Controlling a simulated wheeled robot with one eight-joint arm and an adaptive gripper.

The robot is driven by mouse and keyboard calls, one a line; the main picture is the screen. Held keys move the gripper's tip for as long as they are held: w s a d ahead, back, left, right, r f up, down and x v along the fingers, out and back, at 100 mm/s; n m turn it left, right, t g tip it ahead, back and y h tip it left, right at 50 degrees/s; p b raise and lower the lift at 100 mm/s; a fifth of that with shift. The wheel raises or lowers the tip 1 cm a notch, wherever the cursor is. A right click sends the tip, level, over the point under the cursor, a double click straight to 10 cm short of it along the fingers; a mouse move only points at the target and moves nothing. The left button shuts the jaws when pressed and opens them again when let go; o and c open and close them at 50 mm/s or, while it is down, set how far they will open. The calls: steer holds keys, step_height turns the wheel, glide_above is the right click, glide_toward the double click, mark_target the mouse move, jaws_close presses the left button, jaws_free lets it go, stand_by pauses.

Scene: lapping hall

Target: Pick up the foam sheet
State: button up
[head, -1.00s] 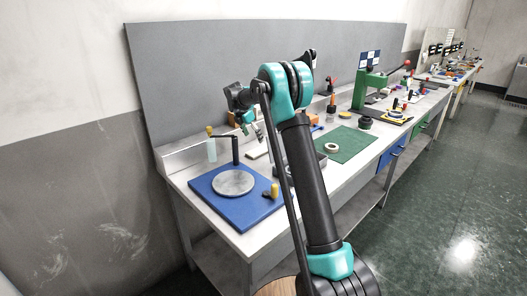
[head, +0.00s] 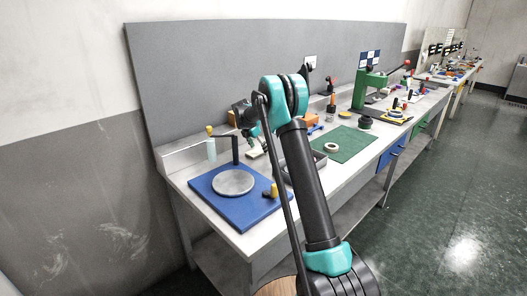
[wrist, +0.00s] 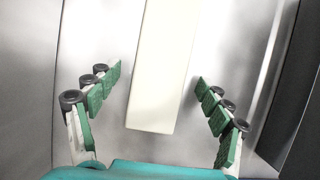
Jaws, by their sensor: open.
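A pale cream, flat oblong piece, which looks like the foam sheet (wrist: 163,70), runs from the top edge of the wrist view to the middle. Its near end lies between my fingers, and its far end is out of view. In the head view a small pale part of it (head: 254,154) shows on the bench below my gripper (head: 256,141). My gripper (wrist: 158,76) is open, with one green-padded finger on each side of the sheet and a visible gap on both sides.
The grey bench (head: 220,232) holds a blue board (head: 210,190) with a round grey plate (head: 233,182) at the near left. A grey tray (head: 318,160) and a green mat (head: 342,145) lie to the right. A grey panel (head: 200,70) stands behind.

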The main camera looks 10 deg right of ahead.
steer(key=shift+c, duration=0.6)
steer(key=c, duration=0.8)
